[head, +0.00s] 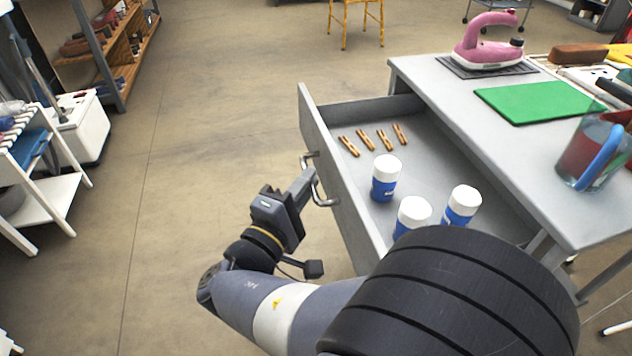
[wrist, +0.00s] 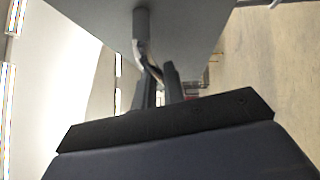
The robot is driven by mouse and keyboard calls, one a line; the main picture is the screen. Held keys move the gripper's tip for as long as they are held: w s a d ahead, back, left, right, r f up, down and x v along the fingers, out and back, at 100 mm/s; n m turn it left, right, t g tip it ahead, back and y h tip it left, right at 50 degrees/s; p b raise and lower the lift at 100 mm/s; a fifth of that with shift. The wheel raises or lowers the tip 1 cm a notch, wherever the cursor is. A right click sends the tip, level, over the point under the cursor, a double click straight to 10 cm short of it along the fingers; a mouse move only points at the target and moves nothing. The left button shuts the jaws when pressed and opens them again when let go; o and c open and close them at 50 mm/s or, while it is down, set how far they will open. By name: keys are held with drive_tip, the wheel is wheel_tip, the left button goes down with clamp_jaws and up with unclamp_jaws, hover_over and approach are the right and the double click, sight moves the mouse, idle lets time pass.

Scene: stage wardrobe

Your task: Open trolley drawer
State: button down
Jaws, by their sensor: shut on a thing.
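The grey trolley drawer (head: 338,185) stands pulled well out from the left side of the trolley (head: 480,135). Inside it lie several wooden clothespins (head: 375,140) and three white-capped blue bottles (head: 385,180). My gripper (head: 308,180) is shut on the metal drawer handle (head: 322,197) on the drawer's outer face. In the wrist view the handle (wrist: 142,40) runs down between my gripper's fingers (wrist: 160,85). My arm hides the drawer's near end.
On the trolley top stand a pink iron (head: 487,42), a green mat (head: 538,102) and a clear jug with a blue handle (head: 592,155). A white shelf stand (head: 45,205) is at the left. The floor (head: 200,130) between is clear.

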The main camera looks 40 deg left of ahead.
drive_tip(key=c, duration=1.5)
unclamp_jaws()
drive_tip(key=shift+s, duration=0.1)
drive_tip(key=s, duration=0.3)
drive_tip(key=s+f+p, duration=0.1)
drive_tip(key=s, duration=0.3)
drive_tip(key=s+d+p, duration=0.1)
drive_tip(key=s, duration=0.2)
drive_tip(key=shift+s+f, duration=0.25)
drive_tip(key=shift+w, duration=0.1)
drive_tip(key=w, duration=0.3)
drive_tip(key=w+r+b, duration=0.1)
drive_tip(key=w, duration=0.7)
drive_tip(key=shift+a+r+b, duration=0.25)
drive_tip(key=shift+b, duration=0.15)
